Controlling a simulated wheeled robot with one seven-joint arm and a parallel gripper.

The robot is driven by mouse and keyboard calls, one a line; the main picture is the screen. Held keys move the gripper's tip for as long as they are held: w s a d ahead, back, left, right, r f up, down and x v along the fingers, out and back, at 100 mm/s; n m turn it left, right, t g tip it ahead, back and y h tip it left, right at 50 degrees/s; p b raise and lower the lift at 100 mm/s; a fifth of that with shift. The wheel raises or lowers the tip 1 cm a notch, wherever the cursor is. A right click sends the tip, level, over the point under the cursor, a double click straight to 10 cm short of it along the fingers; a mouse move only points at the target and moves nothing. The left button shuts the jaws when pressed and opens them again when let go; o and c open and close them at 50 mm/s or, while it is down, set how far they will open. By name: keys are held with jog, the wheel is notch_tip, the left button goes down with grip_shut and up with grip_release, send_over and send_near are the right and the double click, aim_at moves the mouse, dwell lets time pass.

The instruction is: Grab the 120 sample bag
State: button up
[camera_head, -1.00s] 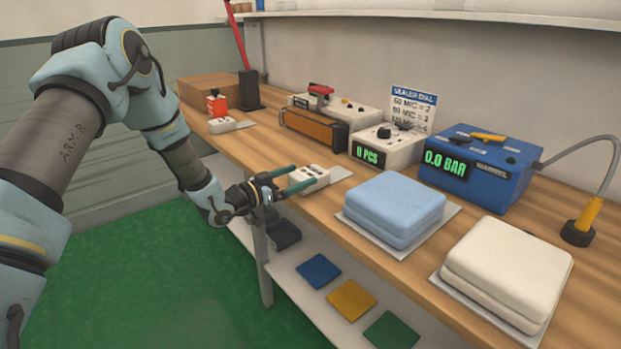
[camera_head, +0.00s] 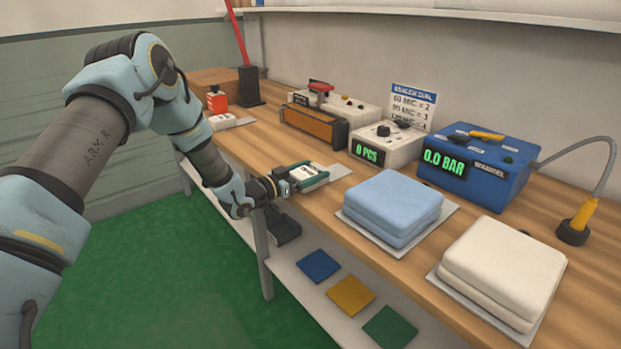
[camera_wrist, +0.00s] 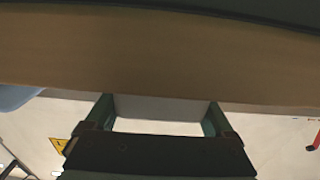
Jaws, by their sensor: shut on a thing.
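A small white packet with dark printed marks (camera_head: 302,173), which I take for the sample bag, lies at the front edge of the wooden bench; its print is too small to read. My gripper (camera_head: 310,179) is shut on it, with the green fingers along its two sides. In the wrist view the fingers (camera_wrist: 160,115) stand either side of a pale block, the bag (camera_wrist: 160,108). A pale sheet (camera_head: 338,171) shows just behind the bag. A second small white packet (camera_head: 222,122) lies farther left on the bench.
A blue folded mattress (camera_head: 393,203) and a white one (camera_head: 502,268) lie on sheets to the right. A counter reading 0 PCS (camera_head: 390,143) and a blue 0.0 BAR unit (camera_head: 478,165) stand behind. A lower shelf (camera_head: 300,290) holds blue, yellow and green squares.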

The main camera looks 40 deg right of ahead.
jog(key=c, duration=0.5)
jog(key=shift+r, duration=0.15)
